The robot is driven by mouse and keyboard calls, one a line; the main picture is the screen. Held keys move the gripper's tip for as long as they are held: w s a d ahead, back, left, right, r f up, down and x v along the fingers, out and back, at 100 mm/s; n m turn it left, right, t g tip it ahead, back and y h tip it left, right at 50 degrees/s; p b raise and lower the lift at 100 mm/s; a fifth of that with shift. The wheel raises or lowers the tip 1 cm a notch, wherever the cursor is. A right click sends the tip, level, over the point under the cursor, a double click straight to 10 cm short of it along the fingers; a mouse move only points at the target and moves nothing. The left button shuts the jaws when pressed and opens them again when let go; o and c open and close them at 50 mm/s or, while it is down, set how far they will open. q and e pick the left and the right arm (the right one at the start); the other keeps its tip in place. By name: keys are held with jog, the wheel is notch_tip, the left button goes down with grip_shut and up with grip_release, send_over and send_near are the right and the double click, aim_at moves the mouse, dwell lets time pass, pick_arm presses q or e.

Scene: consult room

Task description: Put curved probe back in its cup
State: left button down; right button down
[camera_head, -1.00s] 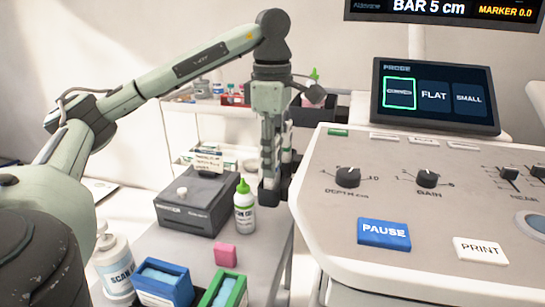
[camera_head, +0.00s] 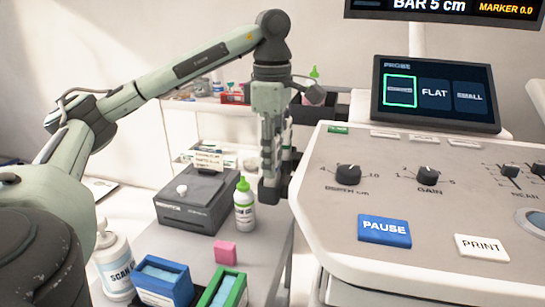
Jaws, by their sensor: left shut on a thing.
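My left gripper (camera_head: 270,180) points down beside the left edge of the ultrasound console, behind the white bottle with the green cap. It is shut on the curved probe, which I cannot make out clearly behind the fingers. Dark cup-like parts (camera_head: 289,174) show at the console's left side, right next to the gripper. I cannot tell whether the probe is inside a cup or just above it. The probe screen (camera_head: 436,96) has its left tile outlined in green, beside FLAT and SMALL. My right gripper is not in view.
The console (camera_head: 440,215) with knobs and buttons fills the right. On the side table (camera_head: 185,245) stand a grey box (camera_head: 195,208), the green-capped bottle (camera_head: 244,207), a pink block (camera_head: 225,252), blue and green boxes and a pump bottle (camera_head: 114,265). A shelf trolley stands behind.

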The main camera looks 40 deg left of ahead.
pick_arm(q)
jog(key=c, duration=1.1)
grip_release()
jog(key=shift+o, duration=0.2)
jog(key=shift+r, duration=0.1)
jog(key=shift+s+r, duration=0.1)
jog(key=shift+r, duration=5.85)
